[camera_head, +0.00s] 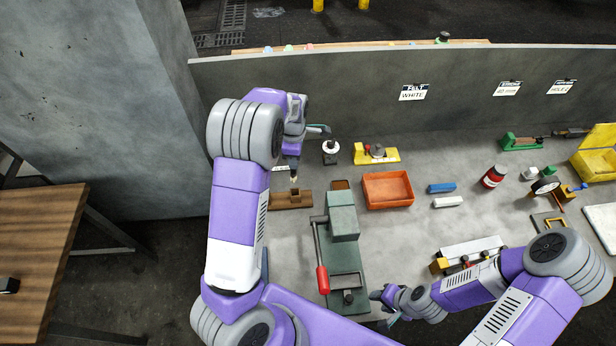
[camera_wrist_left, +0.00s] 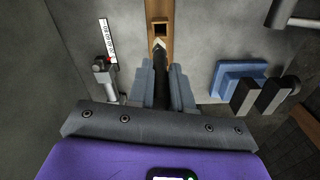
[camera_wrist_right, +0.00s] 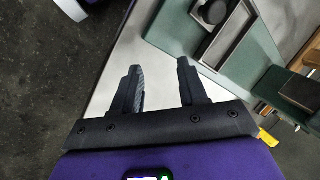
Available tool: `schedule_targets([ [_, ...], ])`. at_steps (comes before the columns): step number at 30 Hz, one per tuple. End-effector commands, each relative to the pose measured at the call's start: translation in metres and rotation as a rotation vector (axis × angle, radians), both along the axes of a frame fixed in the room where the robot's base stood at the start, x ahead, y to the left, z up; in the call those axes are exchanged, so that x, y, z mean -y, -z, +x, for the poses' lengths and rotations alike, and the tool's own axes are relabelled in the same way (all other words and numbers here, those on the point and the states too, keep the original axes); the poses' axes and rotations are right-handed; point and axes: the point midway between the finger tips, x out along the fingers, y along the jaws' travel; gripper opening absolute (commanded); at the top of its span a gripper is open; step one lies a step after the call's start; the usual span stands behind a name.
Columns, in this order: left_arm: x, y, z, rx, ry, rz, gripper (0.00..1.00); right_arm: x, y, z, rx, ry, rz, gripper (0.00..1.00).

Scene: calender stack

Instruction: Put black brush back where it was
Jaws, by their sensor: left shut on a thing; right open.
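My left gripper (camera_head: 291,163) is shut on the black brush (camera_wrist_left: 160,72), with the brush pointing down out of the fingers. Its pale bristle tip (camera_head: 294,179) shows below the fingers in the head view. A brown wooden block (camera_head: 297,198) lies on the table just below the tip; in the left wrist view, the block (camera_wrist_left: 153,10) has a dark square hole (camera_wrist_left: 159,29) near the brush tip. The tip appears above the block; I cannot tell whether they touch. My right gripper (camera_wrist_right: 160,88) is open and empty near the table's front edge.
A green press with a red handle (camera_head: 321,280) stands to the right of the block. An orange tray (camera_head: 388,190) and a yellow fixture (camera_head: 376,154) lie farther right and back. A grey partition (camera_head: 450,90) closes the back of the table.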

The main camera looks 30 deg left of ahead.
Motion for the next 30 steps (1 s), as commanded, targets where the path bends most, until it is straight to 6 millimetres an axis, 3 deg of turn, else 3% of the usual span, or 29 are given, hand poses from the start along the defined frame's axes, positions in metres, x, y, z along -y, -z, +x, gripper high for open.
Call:
schedule_targets([
  [9,-0.001,0.048,-0.002,-0.004,-0.002,0.0,0.0,0.0,-0.004,-0.001,-0.003,0.0,0.001,0.43],
  [17,0.0,0.071,-0.001,-0.003,-0.001,0.0,0.0,0.0,-0.006,-0.001,-0.002,0.0,0.0,0.43],
  [22,-0.001,0.095,-0.002,-0.003,-0.001,0.0,0.0,0.0,-0.009,-0.001,-0.001,0.001,0.0,0.43],
  [29,-0.001,0.103,-0.003,-0.007,-0.001,0.001,0.0,0.0,-0.009,-0.001,-0.001,0.001,0.0,0.43],
  [30,-0.001,0.104,-0.004,-0.008,-0.002,0.001,0.24,0.0,-0.009,-0.001,-0.001,0.001,0.0,0.43],
])
